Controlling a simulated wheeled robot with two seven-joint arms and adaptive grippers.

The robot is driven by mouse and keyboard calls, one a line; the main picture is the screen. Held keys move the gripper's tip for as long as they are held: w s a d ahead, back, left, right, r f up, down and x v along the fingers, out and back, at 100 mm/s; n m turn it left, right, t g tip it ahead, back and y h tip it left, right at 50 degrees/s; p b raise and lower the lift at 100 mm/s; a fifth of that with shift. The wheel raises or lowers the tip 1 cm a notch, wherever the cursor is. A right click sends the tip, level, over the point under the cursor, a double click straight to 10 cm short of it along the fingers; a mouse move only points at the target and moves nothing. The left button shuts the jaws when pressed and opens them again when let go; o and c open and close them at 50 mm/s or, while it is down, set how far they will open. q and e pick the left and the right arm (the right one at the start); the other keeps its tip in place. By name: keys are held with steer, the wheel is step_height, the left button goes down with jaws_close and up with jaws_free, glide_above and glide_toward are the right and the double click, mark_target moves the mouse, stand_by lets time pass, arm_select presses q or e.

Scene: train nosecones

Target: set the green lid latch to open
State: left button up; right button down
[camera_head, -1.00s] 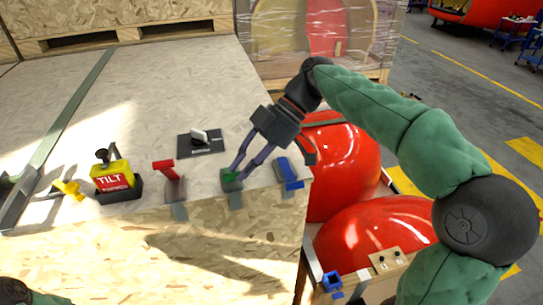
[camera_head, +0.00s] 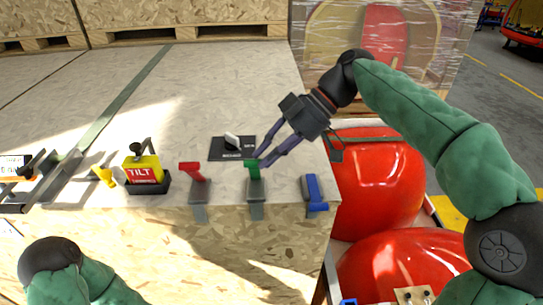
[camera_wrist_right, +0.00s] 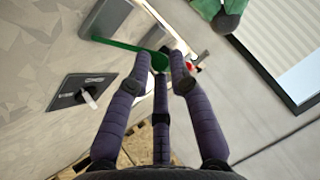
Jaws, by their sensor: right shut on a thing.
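The green lid latch (camera_head: 253,168) stands at the front edge of the wooden lid, above a grey bracket (camera_head: 256,197). Its green handle now points up, much like that of the red latch beside it. My right gripper (camera_head: 262,162) reaches down from the upper right with its fingertips at the top of the green handle. In the right wrist view, the fingers (camera_wrist_right: 165,68) are closed around the end of the green latch (camera_wrist_right: 125,45), partly hiding it. My left gripper is out of view.
The red latch (camera_head: 190,172) stands to the left and the blue latch (camera_head: 316,192) lies low to the right. A black plate with a white switch (camera_head: 232,145) lies behind. A yellow TILT box (camera_head: 144,172) is farther left. Red nosecones (camera_head: 378,180) sit right of the lid.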

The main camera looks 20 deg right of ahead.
steer(key=shift+w+f, duration=0.15)
steer(key=shift+f, duration=0.15)
steer(key=c, duration=1.2)
jaws_free()
steer(key=shift+w+a, duration=0.1)
steer(key=shift+a, duration=0.05)
steer(key=v, duration=1.2)
steer(key=shift+r, duration=0.1)
